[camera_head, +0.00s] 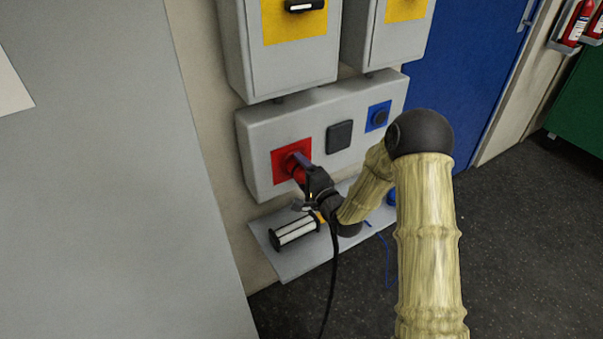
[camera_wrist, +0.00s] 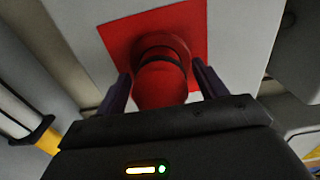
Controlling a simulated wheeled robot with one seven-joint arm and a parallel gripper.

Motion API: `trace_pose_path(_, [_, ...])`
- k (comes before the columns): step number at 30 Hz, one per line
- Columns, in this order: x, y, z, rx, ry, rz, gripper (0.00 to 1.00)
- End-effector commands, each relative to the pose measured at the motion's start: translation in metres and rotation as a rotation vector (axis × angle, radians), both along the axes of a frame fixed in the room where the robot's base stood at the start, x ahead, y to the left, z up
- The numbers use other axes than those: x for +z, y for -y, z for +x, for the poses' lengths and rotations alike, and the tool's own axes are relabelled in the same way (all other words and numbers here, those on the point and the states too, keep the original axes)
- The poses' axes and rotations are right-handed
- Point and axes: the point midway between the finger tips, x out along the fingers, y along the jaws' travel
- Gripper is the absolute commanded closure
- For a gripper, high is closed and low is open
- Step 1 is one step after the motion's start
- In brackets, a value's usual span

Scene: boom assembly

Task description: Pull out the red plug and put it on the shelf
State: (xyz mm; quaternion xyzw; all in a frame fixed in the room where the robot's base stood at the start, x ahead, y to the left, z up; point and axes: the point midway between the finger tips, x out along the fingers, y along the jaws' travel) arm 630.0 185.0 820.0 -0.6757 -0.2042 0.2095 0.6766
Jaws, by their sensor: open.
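The red plug (camera_wrist: 160,84) sits in the socket on a red square plate (camera_wrist: 112,36) on the grey wall box. In the head view the red plug (camera_head: 298,171) is partly hidden by my gripper. My gripper (camera_head: 300,163) is at the plug, and in the wrist view my gripper (camera_wrist: 160,88) has one finger on each side of it. The fingers are open, with a small gap visible beside the plug. The grey shelf (camera_head: 300,262) is below the box, partly covered by my arm.
A lamp-like cylinder (camera_head: 295,231) with black ends lies on the shelf's left part. A black cable (camera_head: 334,270) hangs in front of the shelf. The box also carries a dark square cover (camera_head: 339,136) and a blue socket (camera_head: 378,116). Two grey cabinets hang above.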

Motion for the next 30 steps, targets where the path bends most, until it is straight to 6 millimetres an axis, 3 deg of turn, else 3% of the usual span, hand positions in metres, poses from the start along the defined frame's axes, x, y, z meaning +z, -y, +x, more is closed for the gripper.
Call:
trace_pose_path(1, [0.011,-0.005,0.003,0.006,0.025,0.012,0.29])
trace_pose_path(5, [0.011,-0.006,0.003,0.006,0.026,0.012,0.33])
trace_pose_path(13, [0.012,-0.006,0.003,0.007,0.026,0.012,0.86])
trace_pose_path(30, [0.010,0.003,-0.008,0.006,0.025,0.008,0.88])
